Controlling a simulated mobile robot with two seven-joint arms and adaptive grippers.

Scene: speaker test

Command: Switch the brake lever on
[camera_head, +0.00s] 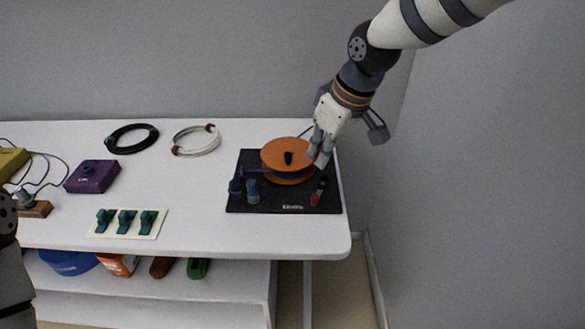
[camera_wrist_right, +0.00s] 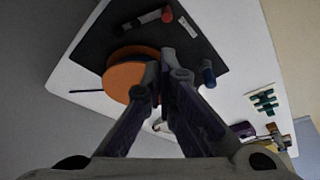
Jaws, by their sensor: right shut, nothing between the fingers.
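The black board (camera_head: 262,207) lies at the right end of the white table and carries an orange disc (camera_head: 277,153) with a dark knob. Near the board's front right corner is a small red and dark lever (camera_head: 316,197), which I take to be the brake lever; its exact switch position is too small to tell. It also shows near the top of the right wrist view (camera_wrist_right: 167,15), beside a small white label. My right gripper (camera_head: 319,160) is shut and empty, above the disc's right side and behind the lever, apart from the lever. My left gripper is out of view.
A blue knob (camera_head: 253,191) stands at the board's front left. Further left are green switches on a pale plate (camera_head: 145,232), a purple box (camera_head: 92,176), and black (camera_head: 131,138) and white (camera_head: 196,140) cable coils. The table's right edge is close to the board.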

